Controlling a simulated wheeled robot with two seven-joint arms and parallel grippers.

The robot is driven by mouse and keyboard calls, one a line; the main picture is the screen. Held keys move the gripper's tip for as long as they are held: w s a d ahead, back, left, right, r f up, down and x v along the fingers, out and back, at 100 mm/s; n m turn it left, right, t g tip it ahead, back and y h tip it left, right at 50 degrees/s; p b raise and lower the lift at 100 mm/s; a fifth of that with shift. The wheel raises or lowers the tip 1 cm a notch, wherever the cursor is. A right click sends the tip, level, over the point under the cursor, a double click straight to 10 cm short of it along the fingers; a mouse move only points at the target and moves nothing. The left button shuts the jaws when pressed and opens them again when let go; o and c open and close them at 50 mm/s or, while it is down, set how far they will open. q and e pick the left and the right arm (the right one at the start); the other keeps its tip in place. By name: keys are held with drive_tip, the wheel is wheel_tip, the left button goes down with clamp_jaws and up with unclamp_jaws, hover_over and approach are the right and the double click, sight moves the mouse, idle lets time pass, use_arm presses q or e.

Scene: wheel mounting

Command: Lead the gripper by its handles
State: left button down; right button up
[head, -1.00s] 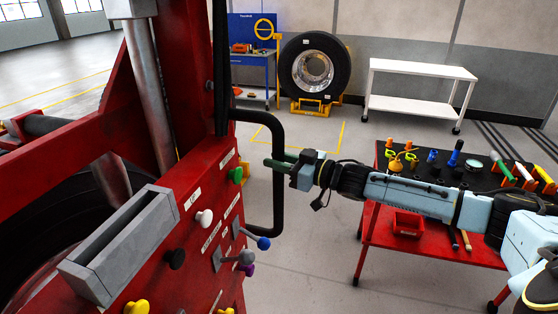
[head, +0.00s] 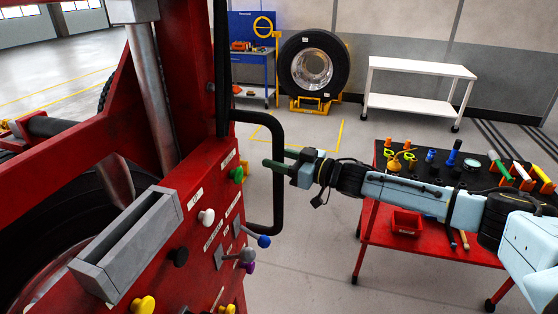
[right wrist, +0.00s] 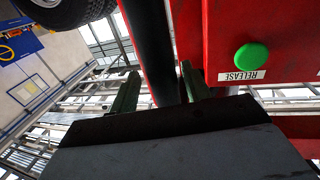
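The red machine (head: 190,235) fills the left of the head view, with labelled knobs and levers on its panel. A black handle (head: 278,215) stands out from its right side. My right gripper (head: 278,160) is at the handle's upper part, its fingers pointing left. In the right wrist view the black bar (right wrist: 150,45) runs between the two green fingers (right wrist: 157,88). A gap shows between the bar and the left finger; the bar looks close to the right finger. Whether it touches is unclear. My left gripper is out of view.
A green button (head: 237,174) marked RELEASE is near the handle. A red tool table (head: 375,215) stands to the right, under my right arm. A wheel on a yellow stand (head: 318,104) and a white shelf table (head: 420,68) are at the back. Floor between is clear.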

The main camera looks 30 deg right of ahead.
drive_tip(key=shift+s+a, duration=0.1)
drive_tip(key=shift+s, duration=0.05)
drive_tip(key=shift+s+f, duration=0.1)
drive_tip(key=shift+s, duration=0.05)
drive_tip(key=b+v, duration=0.2)
drive_tip(key=v, duration=1.1)
idle(0.3)
